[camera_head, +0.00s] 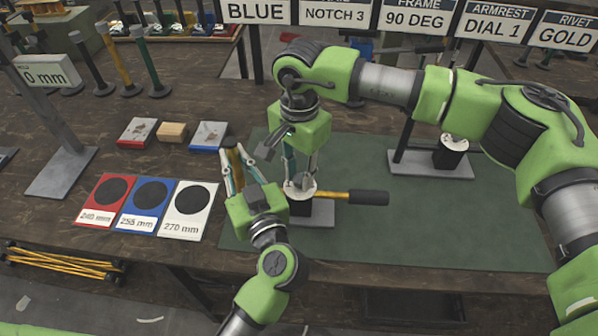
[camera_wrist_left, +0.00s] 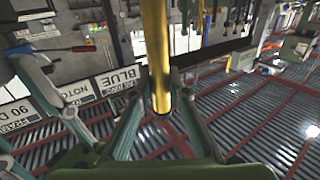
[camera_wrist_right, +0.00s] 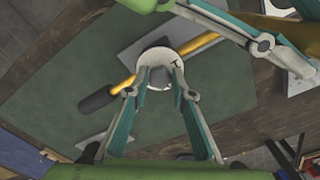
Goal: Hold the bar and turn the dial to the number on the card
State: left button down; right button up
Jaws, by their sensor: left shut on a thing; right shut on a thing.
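A gold bar (camera_head: 233,160) stands upright in my left gripper (camera_head: 244,172), left of the dial stand. In the left wrist view, the bar (camera_wrist_left: 156,50) runs between the left fingers. My right gripper (camera_head: 301,165) points down and is shut on the white dial (camera_head: 300,188), on a black post. A yellow lever (camera_head: 334,194) with a black handle (camera_head: 368,198) sticks out right. The card (camera_head: 492,25) reads ARMREST DIAL 1.
Other cards line the back, such as BLUE (camera_head: 256,11) and GOLD (camera_head: 565,36). A second post stand (camera_head: 430,165) is at the right of the green mat (camera_head: 430,220). Red, blue and white length cards (camera_head: 190,210) lie left. Upright rods (camera_head: 152,70) stand at the back left.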

aim_at(300, 179)
jog(key=n, duration=0.5)
jog(key=shift+n, duration=2.5)
jog(key=o, duration=1.1)
jog(key=shift+r, duration=0.1)
notch_tip(300, 179, up, 12)
jog(key=shift+o, duration=0.4)
